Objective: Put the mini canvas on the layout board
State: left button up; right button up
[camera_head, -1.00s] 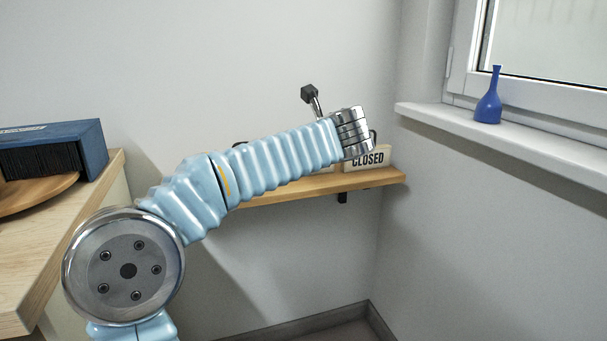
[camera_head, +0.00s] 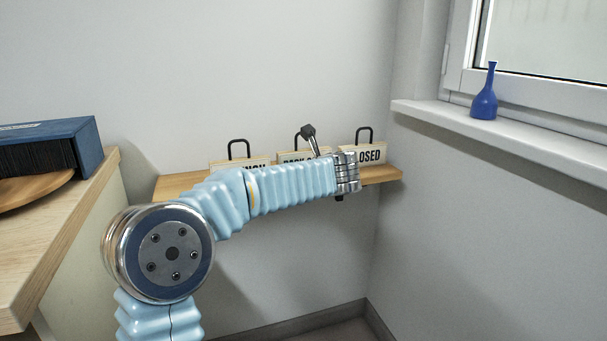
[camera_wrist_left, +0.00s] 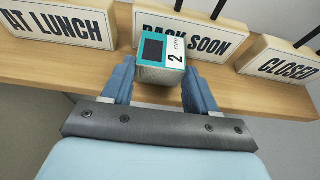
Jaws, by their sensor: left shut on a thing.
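My left gripper (camera_wrist_left: 160,78) is shut on a small teal-and-white box (camera_wrist_left: 161,66) in the left wrist view. The box has a dark square and a "2" on it, and sits between the blue fingers. I cannot tell for sure that it is the mini canvas. It is over or at the wooden shelf (camera_wrist_left: 40,68), in front of the BACK SOON sign (camera_wrist_left: 222,40); I cannot tell if it touches the shelf. In the head view my arm hides the fingers and the box. I cannot make out a layout board. My right gripper is not in view.
An AT LUNCH sign (camera_wrist_left: 50,24) and a CLOSED sign (camera_wrist_left: 285,65) stand on the shelf beside BACK SOON. A blue vase (camera_head: 485,98) stands on the windowsill (camera_head: 540,140). A wooden counter (camera_head: 70,220) at left holds a blue box (camera_head: 82,142) and a round wooden board (camera_head: 35,190).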

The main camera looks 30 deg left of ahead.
pick_arm(q)
jog(key=shift+f, duration=0.25)
jog(key=o, duration=1.1)
jog(key=shift+r, duration=0.1)
jog(key=shift+r, duration=0.1)
